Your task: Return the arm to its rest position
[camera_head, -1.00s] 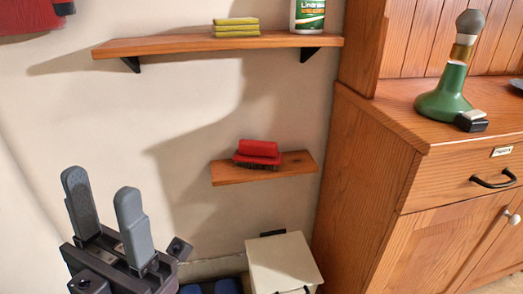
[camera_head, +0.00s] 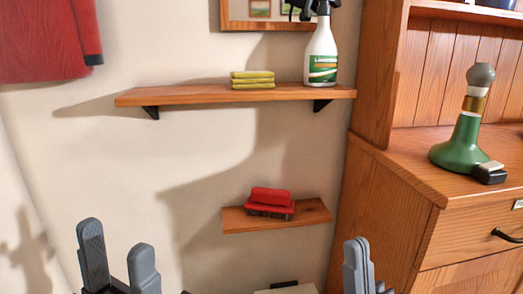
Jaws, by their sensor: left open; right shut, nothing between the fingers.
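My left gripper (camera_head: 119,262) is at the bottom left, pointing up, with its two grey fingers apart and nothing between them. My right gripper (camera_head: 358,266) is at the bottom right of centre, in front of the wooden cabinet's left side. Its fingers are together and hold nothing. The rest of both arms is out of view below.
The small shelf holds a red brush (camera_head: 270,198). The long shelf (camera_head: 190,95) above holds yellow-green cloths (camera_head: 252,79) and a spray bottle (camera_head: 321,52). A pale bin (camera_head: 290,288) shows at the bottom edge.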

